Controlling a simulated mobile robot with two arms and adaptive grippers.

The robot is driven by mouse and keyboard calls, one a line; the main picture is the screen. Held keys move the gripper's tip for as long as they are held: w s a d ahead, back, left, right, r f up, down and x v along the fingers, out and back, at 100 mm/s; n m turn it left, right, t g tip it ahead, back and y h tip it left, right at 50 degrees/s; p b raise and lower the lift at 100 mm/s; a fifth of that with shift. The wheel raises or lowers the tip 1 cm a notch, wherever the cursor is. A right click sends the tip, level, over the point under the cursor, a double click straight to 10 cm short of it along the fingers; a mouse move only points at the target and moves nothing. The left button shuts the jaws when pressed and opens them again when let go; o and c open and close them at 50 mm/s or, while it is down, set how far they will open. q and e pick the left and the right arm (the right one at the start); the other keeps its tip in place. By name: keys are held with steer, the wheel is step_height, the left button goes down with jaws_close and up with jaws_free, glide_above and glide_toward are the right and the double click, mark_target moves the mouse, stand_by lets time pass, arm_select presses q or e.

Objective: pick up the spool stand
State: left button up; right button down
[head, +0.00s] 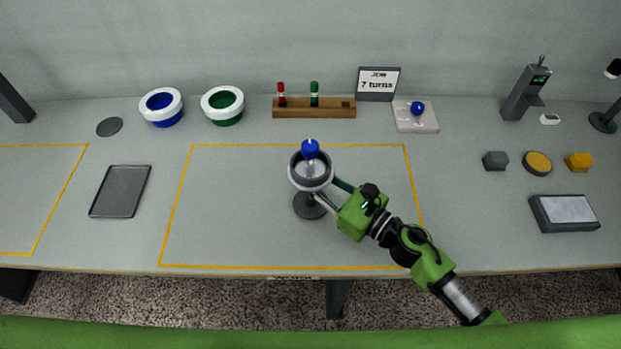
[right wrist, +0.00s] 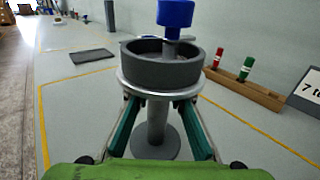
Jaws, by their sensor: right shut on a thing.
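The spool stand (head: 311,204) is a dark grey piece with a round foot, a post and a wide grey cup with a pale rim, topped by a blue knob (head: 310,149). It stands upright inside the middle yellow outline. My right gripper (head: 324,193) reaches in from the lower right and is shut on the stand's post, below the cup. In the right wrist view the stand's post (right wrist: 157,125) is between the green-sided fingers, and the cup above hides the fingertips in part. I cannot tell whether the foot touches the table. My left gripper is not in view.
Behind are a blue ring (head: 162,107), a green ring (head: 223,104), a wooden rack (head: 314,112) with red and green pegs, and a "7 turns" sign (head: 378,84). A dark tray (head: 120,192) lies left. The table within the yellow outline is otherwise clear.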

step_height(320, 180, up, 2)
steer(key=shift+r, duration=0.2)
steer(key=s+r+p, duration=0.1)
steer(key=s+r, duration=0.1)
steer(key=r, duration=0.1)
steer(key=s+r+p, duration=0.1)
steer(key=s+r, duration=0.2)
steer(key=shift+p, duration=0.3)
steer(key=s+r, duration=0.3)
steer(key=s, duration=0.6)
steer(key=shift+r, duration=0.35)
steer(key=shift+w+f+b, duration=1.45)
steer(key=shift+w+f, duration=0.5)
steer(key=shift+w, duration=0.3)
steer(key=shift+w+f+b, duration=1.5)
steer(key=shift+w+f, duration=0.4)
steer(key=shift+w, duration=0.4)
steer(key=shift+w+f+b, duration=1.45)
steer(key=shift+w+f, duration=0.5)
steer(key=shift+w, duration=0.3)
steer(key=shift+w+f, duration=0.1)
steer(key=shift+w, duration=0.15)
steer(key=shift+s+f+b, duration=0.1)
steer(key=shift+f+b, duration=0.6)
